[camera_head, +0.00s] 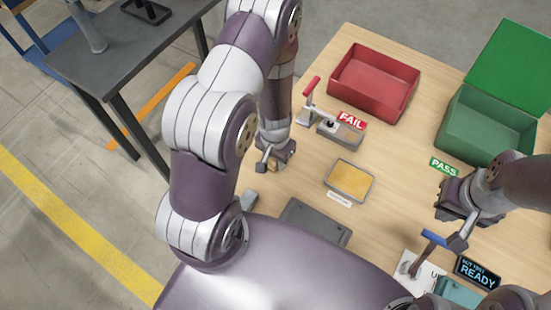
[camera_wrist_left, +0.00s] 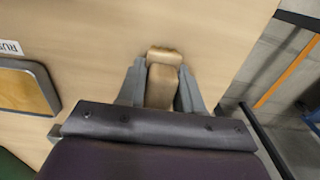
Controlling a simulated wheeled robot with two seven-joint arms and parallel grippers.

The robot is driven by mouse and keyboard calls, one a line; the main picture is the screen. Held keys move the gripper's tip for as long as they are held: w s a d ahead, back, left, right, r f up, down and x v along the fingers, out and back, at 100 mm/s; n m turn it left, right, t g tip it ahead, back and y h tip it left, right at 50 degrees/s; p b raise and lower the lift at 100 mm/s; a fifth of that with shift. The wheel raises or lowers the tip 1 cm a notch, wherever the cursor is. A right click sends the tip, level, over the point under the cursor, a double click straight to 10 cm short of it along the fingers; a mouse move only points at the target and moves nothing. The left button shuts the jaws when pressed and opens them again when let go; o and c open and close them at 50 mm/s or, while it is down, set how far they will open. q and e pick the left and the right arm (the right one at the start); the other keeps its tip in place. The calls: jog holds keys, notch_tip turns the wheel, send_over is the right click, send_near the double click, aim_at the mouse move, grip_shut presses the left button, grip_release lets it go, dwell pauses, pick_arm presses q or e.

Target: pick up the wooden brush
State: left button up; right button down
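The wooden brush (camera_wrist_left: 164,78) is a small tan block in the left wrist view, between the two fingers of my left gripper (camera_wrist_left: 160,88). The fingers lie close along both its sides, with almost no gap visible, and appear shut on it. In the head view my left gripper (camera_head: 270,164) points down at the left side of the wooden table, and a bit of the brush (camera_head: 272,168) shows below it. Whether the brush touches the table is unclear. My right gripper (camera_head: 452,212) is over the table's right side; its fingertips are hard to make out.
A tray with a yellow pad (camera_head: 350,180) lies right of my left gripper. Behind are a red-handled clamp (camera_head: 311,88), a FAIL sign (camera_head: 352,120) and a red bin (camera_head: 372,85). A green lidded box (camera_head: 485,125) stands right. A blue-handled lever (camera_head: 434,238) is near my right gripper.

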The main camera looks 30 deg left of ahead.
pick_arm(q)
grip_shut()
notch_tip(320, 180, up, 28)
jog(key=p, duration=2.5)
jog(key=shift+o, duration=1.6)
grip_release()
jog(key=shift+c, duration=1.1)
